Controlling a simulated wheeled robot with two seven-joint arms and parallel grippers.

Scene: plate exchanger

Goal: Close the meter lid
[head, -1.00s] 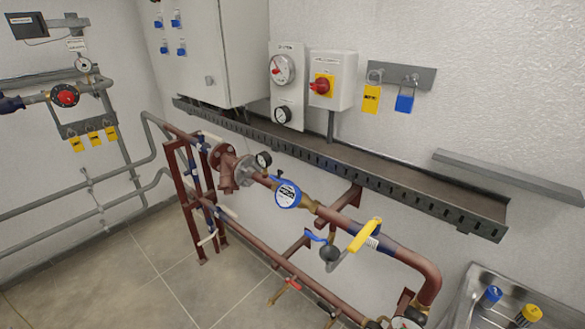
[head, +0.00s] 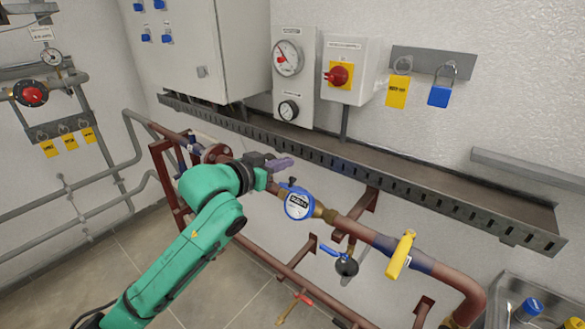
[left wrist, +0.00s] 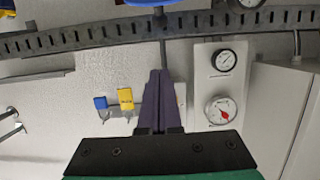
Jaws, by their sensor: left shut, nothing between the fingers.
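The blue round water meter (head: 298,204) sits on the red-brown pipe, its white dial with dark markings facing me. A small dark piece (head: 291,183) stands at its upper edge; I cannot tell whether it is part of the lid. My left gripper (head: 284,163) is just above and left of the meter, its purple fingers shut and empty, pointing right. It looks apart from the meter. In the left wrist view, the shut fingers (left wrist: 157,80) point up the picture towards a blue rim (left wrist: 150,2) at the top edge, probably the meter. My right gripper is out of view.
A perforated cable tray (head: 350,175) runs along the wall behind the pipe. A yellow valve handle (head: 400,256) and a blue-handled valve (head: 346,265) are right of the meter. A grey cabinet and gauge panel (head: 296,80) are above. A sink is at lower right.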

